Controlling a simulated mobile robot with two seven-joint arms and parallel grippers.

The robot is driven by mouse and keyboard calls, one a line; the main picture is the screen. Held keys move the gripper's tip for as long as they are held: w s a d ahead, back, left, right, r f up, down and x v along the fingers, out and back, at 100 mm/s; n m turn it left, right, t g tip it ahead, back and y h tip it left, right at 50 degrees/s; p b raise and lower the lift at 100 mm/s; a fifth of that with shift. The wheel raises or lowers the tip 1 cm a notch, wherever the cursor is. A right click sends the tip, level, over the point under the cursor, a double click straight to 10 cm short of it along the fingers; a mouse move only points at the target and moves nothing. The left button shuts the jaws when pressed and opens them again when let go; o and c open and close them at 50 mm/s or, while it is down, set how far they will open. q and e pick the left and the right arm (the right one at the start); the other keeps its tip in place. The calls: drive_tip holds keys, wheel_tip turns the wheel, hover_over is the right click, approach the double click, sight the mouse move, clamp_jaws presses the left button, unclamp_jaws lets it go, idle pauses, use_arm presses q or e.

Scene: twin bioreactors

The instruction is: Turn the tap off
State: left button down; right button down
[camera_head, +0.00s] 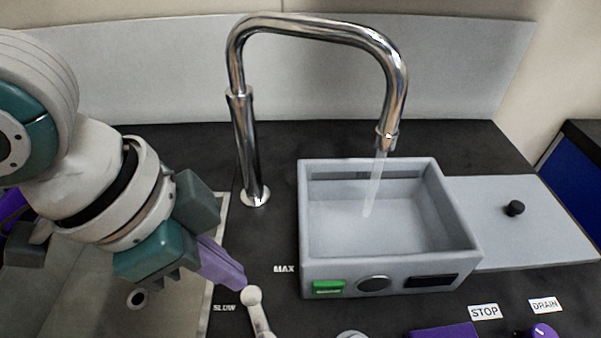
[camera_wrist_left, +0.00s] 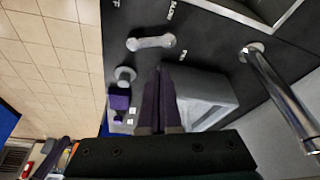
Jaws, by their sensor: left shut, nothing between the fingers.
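The chrome tap (camera_head: 250,145) arches over a grey basin (camera_head: 311,265), and a stream of water (camera_head: 375,185) runs from its spout into the basin. A pale lever with a round knob (camera_head: 253,296) sits on the dark counter near the SLOW and MAX labels. It also shows in the left wrist view (camera_wrist_left: 150,43). My left gripper (camera_head: 241,283) is shut and empty, its purple fingers pointing down just left of the knob. I cannot tell whether they touch it. In the left wrist view the fingers (camera_wrist_left: 160,78) lie below the lever. My right gripper is not in view.
A sunken sink (camera_head: 180,300) lies under my left arm. A grey lid with a black knob (camera_head: 540,215) is right of the basin. Purple controls with STOP (camera_head: 484,312) and DRAIN (camera_head: 544,305) labels stand at the front right.

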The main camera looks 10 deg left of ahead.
sight(260, 324)
use_arm(q)
drive_tip(key=b+x, duration=0.2)
drive_tip(key=x, duration=0.8)
drive_tip(key=shift+r, duration=0.1)
drive_tip(key=shift+r, duration=0.15)
drive_tip(key=shift+a+n+p, duration=0.1)
drive_tip(key=shift+n+p, duration=0.2)
drive_tip(key=shift+n, duration=0.1)
